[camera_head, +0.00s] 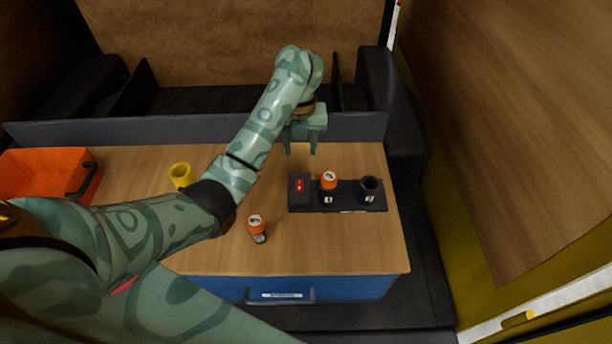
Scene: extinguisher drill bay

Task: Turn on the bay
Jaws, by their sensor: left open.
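A black base plate (345,208) lies on the right part of the wooden table. At its left end is a dark block with a small red switch (299,185). Beside it an orange-topped canister (330,180) stands upright in the middle holder. The right holder (370,188) is dark and looks empty. My right gripper is out of view.
A yellow cup (180,175) stands left of my left arm. An orange bin (48,175) with a dark handle is at the table's far left. A grey low wall (350,128) runs behind the table. A blue drawer front (345,288) is below the front edge. The front right tabletop is clear.

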